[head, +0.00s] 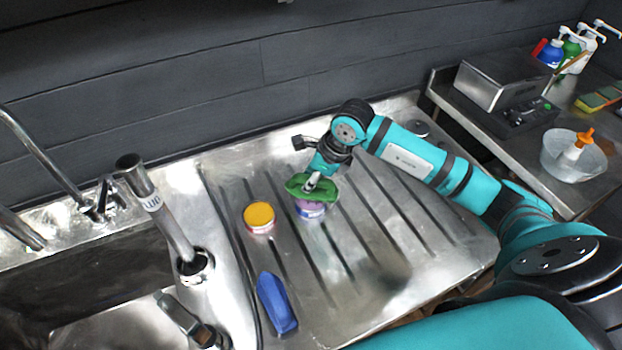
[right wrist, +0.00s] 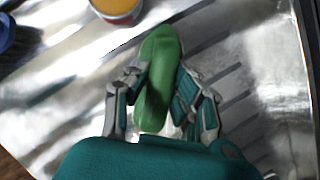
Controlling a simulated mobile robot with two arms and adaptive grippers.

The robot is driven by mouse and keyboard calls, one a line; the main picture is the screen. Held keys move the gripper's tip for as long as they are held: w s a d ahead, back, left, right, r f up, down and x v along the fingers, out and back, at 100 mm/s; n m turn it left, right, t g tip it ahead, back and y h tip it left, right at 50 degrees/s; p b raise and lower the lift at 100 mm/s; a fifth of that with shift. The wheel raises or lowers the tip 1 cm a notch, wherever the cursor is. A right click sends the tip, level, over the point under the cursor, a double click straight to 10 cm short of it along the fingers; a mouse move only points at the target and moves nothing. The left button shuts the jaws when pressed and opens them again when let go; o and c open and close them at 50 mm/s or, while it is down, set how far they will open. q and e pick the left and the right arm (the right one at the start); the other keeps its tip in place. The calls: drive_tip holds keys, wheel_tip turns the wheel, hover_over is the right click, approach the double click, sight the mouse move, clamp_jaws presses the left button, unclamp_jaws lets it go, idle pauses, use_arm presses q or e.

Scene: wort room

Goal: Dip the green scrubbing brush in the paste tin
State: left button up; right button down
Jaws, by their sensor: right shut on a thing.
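My right gripper (head: 314,182) is shut on the green scrubbing brush (head: 298,187). The right wrist view shows the brush (right wrist: 158,62) lengthwise between the two fingers (right wrist: 155,88). In the head view the brush overlaps the upper part of a tin with purple showing (head: 310,211); I cannot tell whether they touch. A second tin with an orange-yellow top (head: 259,217) stands just left of it, and its edge also shows in the right wrist view (right wrist: 118,10). Which one is the paste tin is not clear. My left gripper is not in view.
Both tins stand on a ribbed steel drainboard (head: 375,265). A blue brush-like object (head: 277,303) lies in front. A sink with an upright pipe (head: 160,212) is at left. A side bench at right holds a clear bowl (head: 561,166) and several pump bottles.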

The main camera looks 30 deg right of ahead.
drive_tip(key=shift+s+f, duration=0.1)
drive_tip(key=shift+f, duration=0.05)
idle(1.3)
wheel_tip(320, 180, up, 2)
drive_tip(key=shift+r+p, duration=0.1)
drive_tip(key=shift+p, duration=0.3)
drive_tip(key=shift+r+p, duration=1.25)
drive_tip(key=shift+r, duration=1.25)
